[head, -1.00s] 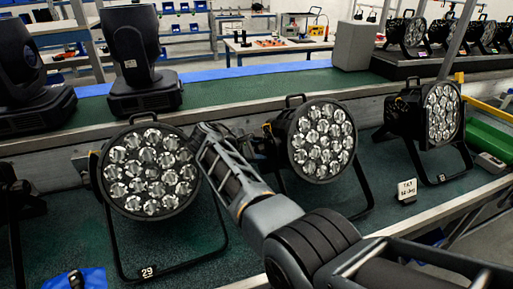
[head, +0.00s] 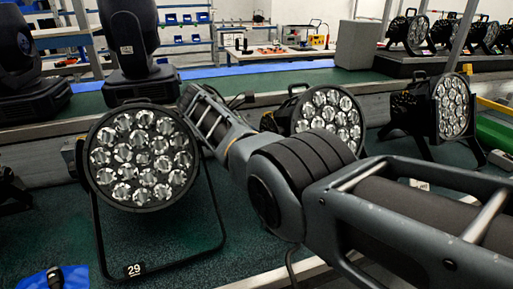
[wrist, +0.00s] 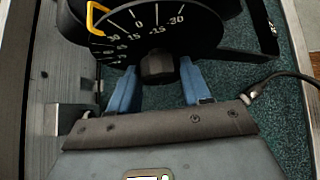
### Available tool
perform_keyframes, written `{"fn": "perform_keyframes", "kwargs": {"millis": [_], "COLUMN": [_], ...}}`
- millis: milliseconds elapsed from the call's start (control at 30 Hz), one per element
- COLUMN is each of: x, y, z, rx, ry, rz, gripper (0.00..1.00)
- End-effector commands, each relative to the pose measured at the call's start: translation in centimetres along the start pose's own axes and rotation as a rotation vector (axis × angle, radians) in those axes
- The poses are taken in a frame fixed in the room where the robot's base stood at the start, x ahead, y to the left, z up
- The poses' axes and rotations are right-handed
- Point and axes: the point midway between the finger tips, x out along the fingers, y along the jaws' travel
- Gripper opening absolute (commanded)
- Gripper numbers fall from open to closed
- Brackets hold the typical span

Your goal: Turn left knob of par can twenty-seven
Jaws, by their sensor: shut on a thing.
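In the wrist view, a dark knob (wrist: 157,68) sits below a black dial plate (wrist: 150,30) with white angle marks on a par can. My gripper's two blue fingers (wrist: 157,80) are shut on this knob, one on each side. In the head view, par can 29 (head: 146,160) stands at left with its number tag at its foot. A second par can (head: 327,115) stands right of it, partly behind my arm. My arm reaches into the gap between these two, and my gripper is hidden there. No tag reading 27 is legible.
Another par can (head: 440,108) stands farther right on the green bench. Black moving-head lights (head: 128,50) stand on the rear shelf. A cable (wrist: 262,85) runs beside my gripper in the wrist view. A blue item (head: 55,278) lies at front left.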

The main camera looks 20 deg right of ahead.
Motion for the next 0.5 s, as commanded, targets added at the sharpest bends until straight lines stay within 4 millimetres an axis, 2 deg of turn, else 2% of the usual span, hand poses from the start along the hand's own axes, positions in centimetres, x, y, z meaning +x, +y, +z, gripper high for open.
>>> {"fn": "perform_keyframes", "kwargs": {"millis": [33,500], "x": [0.46,0.44], "y": [-0.10,0.06], "z": [-0.57,-0.60], "rx": [-0.008,-0.079], "ry": [0.001,0.002], "rz": [-0.009,-0.069], "gripper": [0.17,0.17]}}
